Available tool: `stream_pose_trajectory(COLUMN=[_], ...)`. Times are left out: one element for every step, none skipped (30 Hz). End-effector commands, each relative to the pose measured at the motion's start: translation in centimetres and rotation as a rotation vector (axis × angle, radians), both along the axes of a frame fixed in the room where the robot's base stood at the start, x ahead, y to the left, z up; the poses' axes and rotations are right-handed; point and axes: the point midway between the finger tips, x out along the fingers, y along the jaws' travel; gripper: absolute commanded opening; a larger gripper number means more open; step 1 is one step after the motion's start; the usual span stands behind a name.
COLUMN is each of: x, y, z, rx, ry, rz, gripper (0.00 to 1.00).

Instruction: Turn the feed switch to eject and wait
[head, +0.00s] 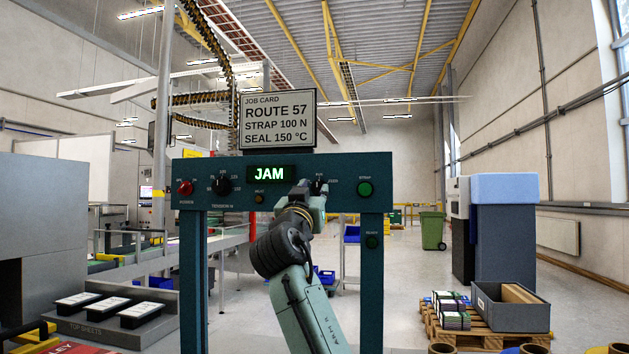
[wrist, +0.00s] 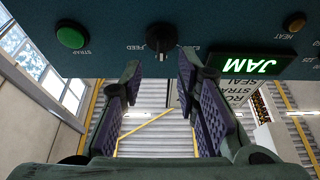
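The feed switch is a black knob (head: 319,185) on the teal panel, right of the green JAM display (head: 269,174). In the wrist view, where the panel appears upside down, the knob (wrist: 161,38) sits beside the word FEED, with its bar roughly upright. My gripper (head: 312,192) is raised in front of the panel and hides part of the switch area. In the wrist view my gripper (wrist: 160,70) is open, its purple-padded fingers apart and empty. The knob lies centred just past the fingertips; I see no contact. The eject label is not readable.
The panel also carries a green STRAP button (head: 364,189), a red button (head: 185,188), a tension knob (head: 222,185) and a small heat lamp (head: 259,199). A job card sign (head: 278,120) stands on top. A pallet with stacks and a grey crate (head: 510,306) is at right.

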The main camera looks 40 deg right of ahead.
Motion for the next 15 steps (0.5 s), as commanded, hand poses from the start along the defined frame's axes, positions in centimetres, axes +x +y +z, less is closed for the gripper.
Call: stream_pose_trajectory(x=[0.5, 0.8, 1.2, 1.5, 1.7, 2.0, 2.1, 2.3, 2.4, 2.5, 2.5, 2.6, 2.6, 2.6, 2.6], y=[-0.7, -1.1, -1.5, -1.7, -2.0, -2.3, -2.4, -2.6, -2.7, -2.8, -2.9, -2.9, -3.0, -3.0, -3.0], z=[0.7, 0.9, 1.1, 1.3, 1.3, 1.5, 1.5, 1.6, 1.6, 1.6, 1.6, 1.6, 1.6, 1.6, 1.6], rx=[0.000, 0.001, 0.000, -0.001, 0.001, 0.000, 0.000, 0.001, 0.000, 0.000, 0.000, -0.001, -0.001, -0.001, -0.001], ry=[0.001, 0.002, 0.002, 0.001, 0.002, 0.001, 0.001, 0.001, 0.000, 0.000, 0.000, 0.000, 0.000, 0.000, -0.001], rz=[-0.003, -0.003, -0.002, 0.000, -0.001, 0.000, 0.000, 0.000, 0.001, 0.001, 0.001, 0.002, 0.002, 0.002, 0.002], gripper=[0.29, 0.29, 0.29, 0.29, 0.29, 0.29, 0.29, 0.29, 0.29, 0.29, 0.29, 0.29, 0.29, 0.29, 0.29])
